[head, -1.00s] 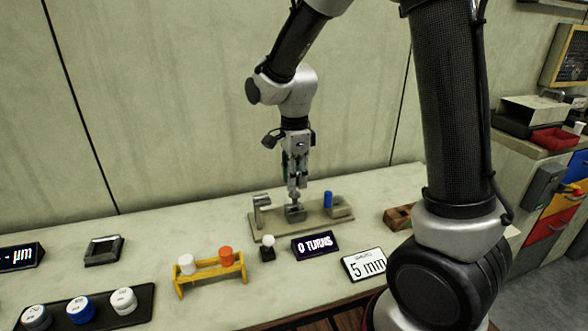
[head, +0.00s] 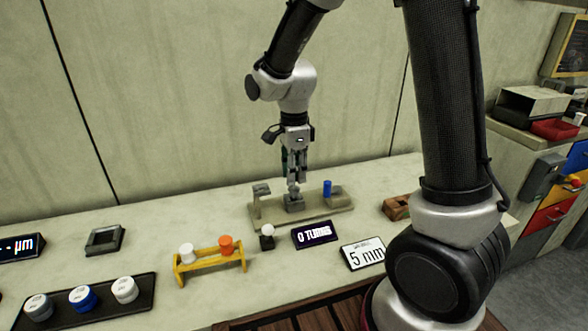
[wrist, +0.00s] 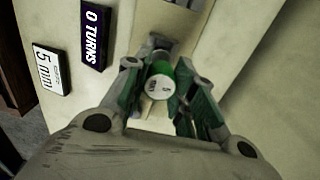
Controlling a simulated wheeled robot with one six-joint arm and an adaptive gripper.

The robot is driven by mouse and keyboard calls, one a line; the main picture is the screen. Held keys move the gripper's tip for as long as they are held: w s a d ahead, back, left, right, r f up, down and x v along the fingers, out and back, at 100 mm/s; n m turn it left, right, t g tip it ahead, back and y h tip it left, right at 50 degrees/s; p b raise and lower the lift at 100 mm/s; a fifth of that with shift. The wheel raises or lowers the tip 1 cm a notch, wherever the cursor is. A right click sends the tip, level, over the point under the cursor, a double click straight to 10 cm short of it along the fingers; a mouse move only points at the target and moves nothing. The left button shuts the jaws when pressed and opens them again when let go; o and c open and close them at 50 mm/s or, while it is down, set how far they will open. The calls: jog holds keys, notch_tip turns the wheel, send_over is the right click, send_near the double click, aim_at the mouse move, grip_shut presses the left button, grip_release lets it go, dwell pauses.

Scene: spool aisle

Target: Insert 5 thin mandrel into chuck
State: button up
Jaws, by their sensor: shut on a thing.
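My gripper (wrist: 160,100) is shut on a mandrel (wrist: 162,88) with a green body and a white, lettered end, seen end-on in the wrist view. The lettering seems to include a 5. In the head view my gripper (head: 293,188) points down over a small grey block (head: 295,204), which looks like the chuck, on a beige base plate (head: 318,212). The mandrel's lower end is hidden by the fingers, so I cannot tell whether it is inside the block.
A blue peg (head: 327,188) stands on the plate's right. In front are the "0 TURNS" display (head: 315,234), the "5 mm" sign (head: 362,254), a white-knobbed post (head: 267,237) and a yellow rack (head: 210,260) with white and orange caps. A black tray (head: 90,300) holds several capped pieces.

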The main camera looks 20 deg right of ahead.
jog(key=shift+f, duration=1.25)
jog(key=o, duration=1.1)
notch_tip(320, 180, up, 12)
